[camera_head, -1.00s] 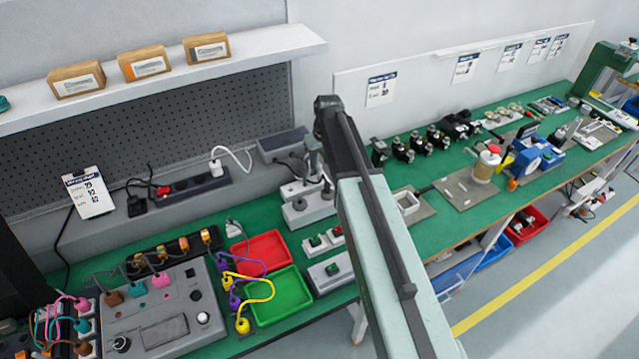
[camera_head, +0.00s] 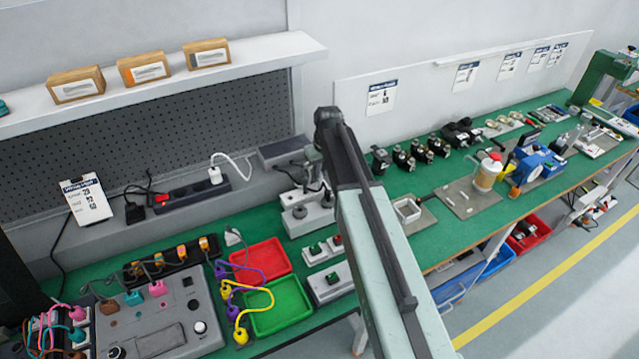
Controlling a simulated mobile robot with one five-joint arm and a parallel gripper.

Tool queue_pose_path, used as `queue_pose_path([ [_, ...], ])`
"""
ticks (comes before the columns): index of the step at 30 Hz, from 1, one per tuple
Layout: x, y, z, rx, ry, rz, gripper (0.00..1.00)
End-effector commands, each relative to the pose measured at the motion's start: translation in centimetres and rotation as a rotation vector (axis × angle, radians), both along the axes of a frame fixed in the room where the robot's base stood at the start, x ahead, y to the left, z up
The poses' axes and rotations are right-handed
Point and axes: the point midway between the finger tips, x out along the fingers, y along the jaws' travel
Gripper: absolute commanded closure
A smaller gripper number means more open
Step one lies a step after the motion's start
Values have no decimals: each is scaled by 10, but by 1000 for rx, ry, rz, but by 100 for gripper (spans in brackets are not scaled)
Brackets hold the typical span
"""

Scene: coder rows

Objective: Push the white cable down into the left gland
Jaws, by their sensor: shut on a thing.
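My arm reaches from the bottom edge to a dark joint above the bench. My gripper (camera_head: 312,158) hangs below that joint, small and partly hidden by the arm. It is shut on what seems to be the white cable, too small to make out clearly. Below it is a grey box (camera_head: 307,222) with round dark fittings on top, likely the glands. Which fitting is the left gland, and whether the cable touches it, I cannot tell.
A red tray (camera_head: 262,261) and a green tray (camera_head: 281,306) lie left of the arm. A power strip (camera_head: 186,189) with a white plug (camera_head: 215,174) is at the back. A grey control panel (camera_head: 160,315) stands at front left. Several dark devices (camera_head: 404,160) stand right.

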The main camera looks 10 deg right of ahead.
Motion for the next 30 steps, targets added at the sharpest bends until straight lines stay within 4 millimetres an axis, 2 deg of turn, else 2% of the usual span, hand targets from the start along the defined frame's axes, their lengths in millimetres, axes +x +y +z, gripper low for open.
queue_pose_path([
  [26,0,-1,6,0,0,-1,100],
  [30,0,-1,14,0,0,-1,100],
])
